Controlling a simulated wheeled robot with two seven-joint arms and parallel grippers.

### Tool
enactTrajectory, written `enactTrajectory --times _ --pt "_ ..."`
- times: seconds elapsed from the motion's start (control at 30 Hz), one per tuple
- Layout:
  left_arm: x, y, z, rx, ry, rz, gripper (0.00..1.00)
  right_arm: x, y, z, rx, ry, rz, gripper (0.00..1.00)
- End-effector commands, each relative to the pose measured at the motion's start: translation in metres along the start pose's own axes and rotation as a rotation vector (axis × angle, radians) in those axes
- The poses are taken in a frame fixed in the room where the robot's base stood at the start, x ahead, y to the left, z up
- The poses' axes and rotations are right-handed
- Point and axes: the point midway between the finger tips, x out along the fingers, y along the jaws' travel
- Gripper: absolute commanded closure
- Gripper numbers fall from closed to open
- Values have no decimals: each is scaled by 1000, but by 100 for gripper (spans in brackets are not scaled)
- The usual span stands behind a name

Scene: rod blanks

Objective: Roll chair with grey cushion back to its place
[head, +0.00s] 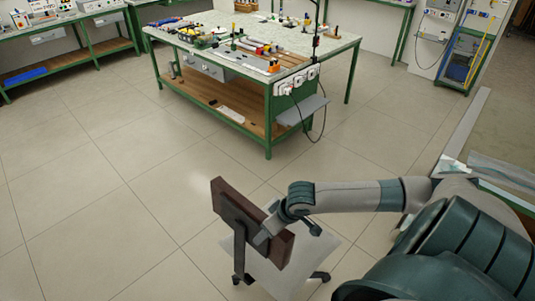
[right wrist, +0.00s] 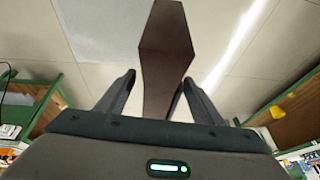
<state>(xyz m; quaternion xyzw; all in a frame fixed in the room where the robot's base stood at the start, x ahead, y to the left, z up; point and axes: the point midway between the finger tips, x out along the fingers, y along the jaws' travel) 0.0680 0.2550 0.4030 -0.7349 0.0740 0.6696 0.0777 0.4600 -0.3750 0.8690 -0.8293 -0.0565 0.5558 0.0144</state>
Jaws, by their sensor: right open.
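The chair stands on the tiled floor at the lower middle of the head view. It has a dark brown backrest (head: 232,207), a pale grey seat cushion (head: 270,280) and dark feet (head: 320,276). My right gripper (head: 264,237) is at the backrest, its arm coming in from the right. In the right wrist view my right gripper (right wrist: 158,80) is open, with one finger on each side of the backrest (right wrist: 166,50). The right finger looks very close to it; contact is unclear. My left gripper is out of view.
A green-framed workbench (head: 268,120) with tools and parts stands beyond the chair. Another bench (head: 70,60) is at the far left, and a blue-grey cabinet (head: 462,60) at the upper right. The floor (head: 100,180) left of the chair is clear.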

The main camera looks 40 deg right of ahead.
Motion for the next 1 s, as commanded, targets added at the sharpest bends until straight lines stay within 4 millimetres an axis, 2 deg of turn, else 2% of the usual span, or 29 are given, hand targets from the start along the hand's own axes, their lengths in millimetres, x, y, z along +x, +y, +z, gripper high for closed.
enactTrajectory --times 0.2,0.53,0.57,0.8,1.0 --pt "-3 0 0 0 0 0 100 14 -1 0 1 -1 -1 39" --pt "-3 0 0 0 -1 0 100 17 0 0 0 -1 0 39" --pt "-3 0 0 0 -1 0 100 17 0 0 0 -1 0 44" --pt "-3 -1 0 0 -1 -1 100 16 0 0 0 -1 0 100" --pt "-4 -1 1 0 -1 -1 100 16 0 1 0 -1 0 100"
